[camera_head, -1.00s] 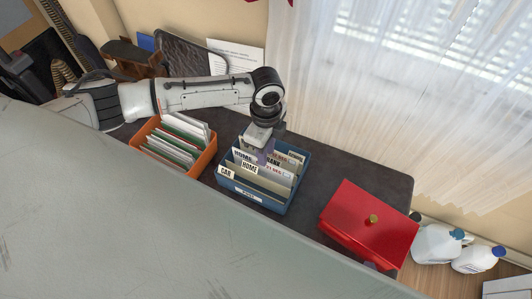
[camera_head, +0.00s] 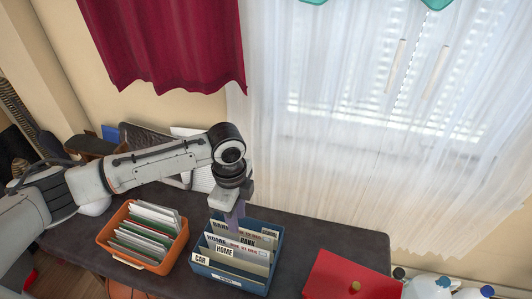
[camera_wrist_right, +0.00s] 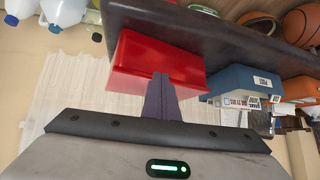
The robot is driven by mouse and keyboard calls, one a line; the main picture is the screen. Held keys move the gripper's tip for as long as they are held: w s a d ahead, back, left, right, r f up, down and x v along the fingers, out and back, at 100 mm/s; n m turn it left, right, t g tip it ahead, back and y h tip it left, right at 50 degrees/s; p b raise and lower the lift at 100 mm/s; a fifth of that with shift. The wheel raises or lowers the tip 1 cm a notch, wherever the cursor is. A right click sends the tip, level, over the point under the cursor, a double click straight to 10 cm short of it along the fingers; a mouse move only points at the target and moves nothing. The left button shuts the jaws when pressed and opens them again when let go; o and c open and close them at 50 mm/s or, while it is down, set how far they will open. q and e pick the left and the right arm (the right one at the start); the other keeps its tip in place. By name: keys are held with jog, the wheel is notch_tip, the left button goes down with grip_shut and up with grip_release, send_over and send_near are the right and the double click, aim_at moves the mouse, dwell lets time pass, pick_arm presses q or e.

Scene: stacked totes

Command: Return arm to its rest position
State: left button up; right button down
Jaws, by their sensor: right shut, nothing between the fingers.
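My left arm comes in from the left of the head view. Its gripper (camera_head: 235,217) points down with its purple fingers over the blue file box (camera_head: 228,282). The fingers overlap the tops of the labelled dividers (camera_head: 246,245) in the picture; whether they touch them, and how far apart they are, I cannot tell. My right gripper (camera_wrist_right: 161,75) shows only in the right wrist view, its purple fingers together and empty. It appears in front of the red box (camera_wrist_right: 140,62), with no visible grip on it.
On the dark table (camera_head: 325,235) stand an orange file box (camera_head: 178,250), the blue box and the red box (camera_head: 350,280). White bottles (camera_head: 425,287) are beyond the right edge. A basketball (camera_wrist_right: 298,25) shows in the wrist view. The table behind the red box is clear.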

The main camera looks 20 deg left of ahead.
pick_arm(q)
jog(key=s+d+f+n+t+h, duration=0.2)
jog(key=s+d+f+n+h, duration=0.15)
jog(key=d, duration=0.45)
jog(key=s+d+f+n+t+h, duration=0.2)
jog(key=d+f+n, duration=0.15)
jog(key=d, duration=0.45)
jog(key=s+a+f+n+t+y+p, duration=0.1)
jog(key=s+a+f+n+t+y, duration=0.2)
jog(key=s+a+n, duration=0.5)
jog(key=s+a+f+t, duration=0.1)
jog(key=s+a, duration=0.1)
jog(key=a, duration=0.1)
jog(key=shift+n+t, duration=0.3)
jog(key=shift+s+f, duration=0.1)
